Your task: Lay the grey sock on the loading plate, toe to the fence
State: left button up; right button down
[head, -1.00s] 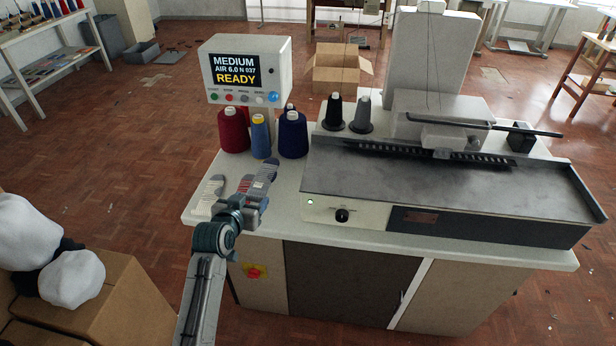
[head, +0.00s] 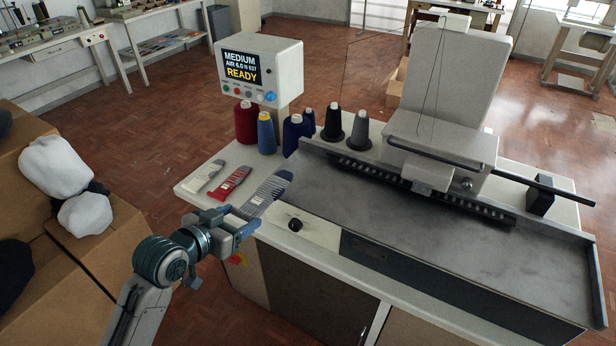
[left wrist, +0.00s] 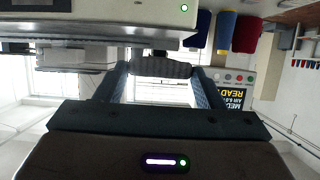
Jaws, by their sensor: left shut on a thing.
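My left gripper (head: 240,218) is shut on the grey sock (head: 268,193), a striped dark-and-light grey sock with a pale band. The sock points away from the gripper, up and right, over the left end of the machine. I cannot tell how high it is. In the left wrist view the sock's dark end (left wrist: 160,67) shows between the two fingers. The loading plate (head: 410,215) is the long bare dark metal surface, just right of the sock. A raised rail, seemingly the fence (head: 345,158), runs along its back edge. My right gripper is not in view.
A white sock (head: 203,177) and a red sock (head: 230,183) lie on the white table at left. Red (head: 246,122), blue (head: 266,133) and several dark thread cones stand behind. The display box (head: 262,66) reads READY. The machine head (head: 440,140) overhangs the plate's back.

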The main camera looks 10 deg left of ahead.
pick_arm(q)
jog(key=shift+w+d+r, duration=0.1)
jog(key=shift+w, duration=0.15)
jog(key=p, duration=0.2)
send_near(275, 180)
notch_tip(275, 180, down, 3)
jog(key=shift+d+r, duration=0.15)
jog(key=shift+d, duration=0.05)
jog(key=w+d, duration=0.1)
jog(key=w, duration=0.1)
jog(key=w+p, duration=0.1)
jog(key=w, duration=0.2)
jog(key=w+d+f+p, duration=0.1)
jog(key=w, duration=0.2)
jog(key=shift+w+d, duration=0.2)
jog(key=shift+d, duration=0.2)
jog(key=shift+w+f, duration=0.15)
jog(key=shift+w, duration=0.05)
notch_tip(275, 180, down, 3)
jog(key=shift+p, duration=0.6)
jog(key=shift+f, duration=0.2)
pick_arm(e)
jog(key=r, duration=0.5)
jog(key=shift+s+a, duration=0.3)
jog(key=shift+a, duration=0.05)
pick_arm(q)
jog(key=shift+f, duration=0.1)
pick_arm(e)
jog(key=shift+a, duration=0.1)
